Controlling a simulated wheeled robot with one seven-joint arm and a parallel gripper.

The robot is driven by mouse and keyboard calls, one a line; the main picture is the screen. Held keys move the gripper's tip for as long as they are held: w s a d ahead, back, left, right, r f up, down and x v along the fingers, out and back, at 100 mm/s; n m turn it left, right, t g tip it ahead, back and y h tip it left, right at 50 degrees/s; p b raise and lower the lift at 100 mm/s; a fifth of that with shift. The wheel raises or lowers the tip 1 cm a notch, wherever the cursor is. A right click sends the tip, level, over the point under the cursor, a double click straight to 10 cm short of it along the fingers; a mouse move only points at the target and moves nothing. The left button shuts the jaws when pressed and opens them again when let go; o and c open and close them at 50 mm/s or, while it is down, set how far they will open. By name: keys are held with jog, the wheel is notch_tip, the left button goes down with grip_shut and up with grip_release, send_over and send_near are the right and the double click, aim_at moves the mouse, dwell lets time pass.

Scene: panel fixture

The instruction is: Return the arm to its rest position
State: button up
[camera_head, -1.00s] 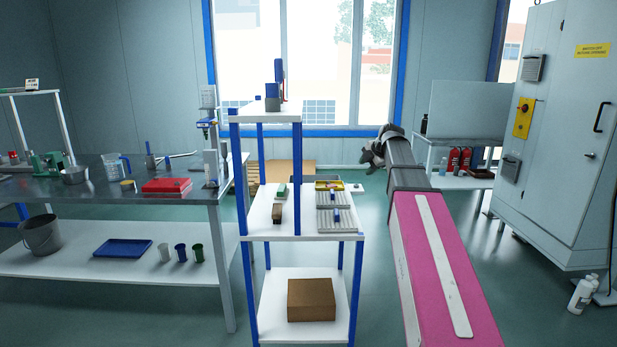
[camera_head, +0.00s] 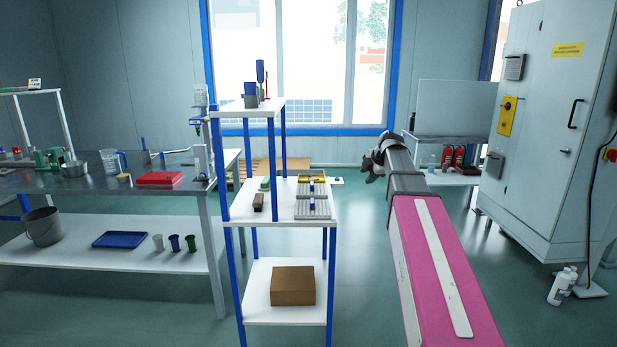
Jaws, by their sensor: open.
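My arm, with a pink upper link, reaches forward at the right of the middle in the head view. My gripper (camera_head: 373,165) is at its far end, small and partly hidden by the arm's grey links. It is open, and I see nothing held in it. It is over the floor to the right of the white and blue shelf stand (camera_head: 262,310), apart from it.
A metal workbench (camera_head: 100,181) with a red case (camera_head: 160,178) stands at the left. A tall grey cabinet (camera_head: 548,130) stands at the right, with white bottles (camera_head: 562,286) on the floor before it. Open floor (camera_head: 365,265) lies between the stand and the cabinet.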

jog(key=s+a+f+m+g+h, duration=0.1)
jog(key=s+f+m+g, duration=0.2)
jog(key=s+f+m, duration=0.8)
jog(key=s+a+f+m+g+h, duration=0.2)
jog(key=s+f+m, duration=0.9)
jog(key=s+f, duration=0.6)
notch_tip(320, 180, down, 7)
jog(key=shift+s+a+f+m+g+h, duration=0.15)
jog(key=shift+s+a+m+g+h, duration=0.15)
jog(key=shift+g, duration=0.3)
jog(key=shift+d, duration=0.1)
